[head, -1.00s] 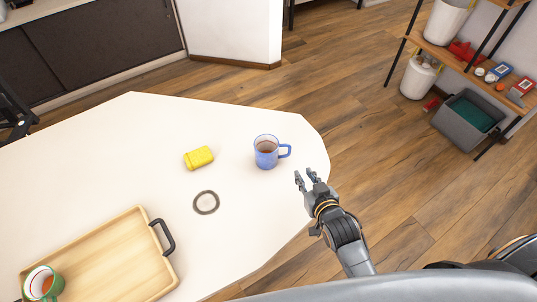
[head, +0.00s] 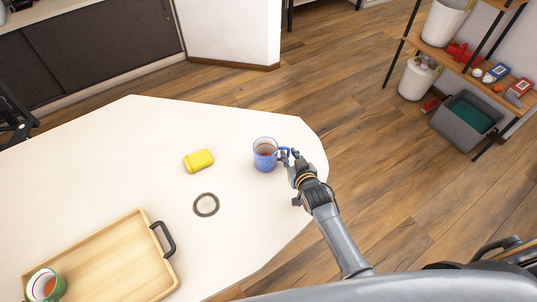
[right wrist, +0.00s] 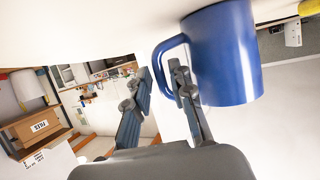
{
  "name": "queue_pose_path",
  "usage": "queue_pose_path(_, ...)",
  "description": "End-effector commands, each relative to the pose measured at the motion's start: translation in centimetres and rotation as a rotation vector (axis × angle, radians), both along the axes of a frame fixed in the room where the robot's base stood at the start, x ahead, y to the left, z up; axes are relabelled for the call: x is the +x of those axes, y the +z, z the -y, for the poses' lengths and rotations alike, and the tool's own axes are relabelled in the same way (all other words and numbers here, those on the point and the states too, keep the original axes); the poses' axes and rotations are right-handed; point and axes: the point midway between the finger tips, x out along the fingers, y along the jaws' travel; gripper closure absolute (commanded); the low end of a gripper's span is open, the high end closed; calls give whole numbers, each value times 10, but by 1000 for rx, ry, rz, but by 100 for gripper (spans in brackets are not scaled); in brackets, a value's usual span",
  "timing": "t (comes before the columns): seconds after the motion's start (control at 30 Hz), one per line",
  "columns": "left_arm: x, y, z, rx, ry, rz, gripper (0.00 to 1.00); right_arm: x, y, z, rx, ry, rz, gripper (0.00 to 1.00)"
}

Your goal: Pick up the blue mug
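The blue mug (head: 264,156) stands upright on the white table (head: 110,150) near its right end, with brown liquid inside and its handle pointing right. My right gripper (head: 289,158) is at the handle side of the mug. In the right wrist view the blue mug (right wrist: 228,55) shows large at the right, and the two fingers of my right gripper (right wrist: 160,78) are apart. One finger overlaps the handle loop next to the mug body, and the other is outside the handle. I cannot tell whether either touches it. My left gripper is not in view.
A yellow block (head: 199,160) and a dark ring (head: 206,204) lie left of the mug. A wooden tray (head: 100,262) with black handles holds a green-and-white mug (head: 45,285) at the lower left. A shelf with a grey bin (head: 466,122) stands at the right, off the table.

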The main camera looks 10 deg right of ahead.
Motion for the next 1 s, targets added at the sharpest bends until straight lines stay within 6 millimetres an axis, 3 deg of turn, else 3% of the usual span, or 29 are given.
queue_pose_path(0.13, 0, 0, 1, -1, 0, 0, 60, 15, -6, -1, 0, 0, 0, 78)
queue_pose_path(0.43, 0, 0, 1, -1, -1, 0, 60, 17, -8, -1, 1, 0, -1, 78)
queue_pose_path(0.57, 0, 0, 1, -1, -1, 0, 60, 17, -8, -1, 1, 0, -1, 100)
queue_pose_path(1.0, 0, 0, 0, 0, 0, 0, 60, 18, -6, -1, 2, -1, 2, 100)
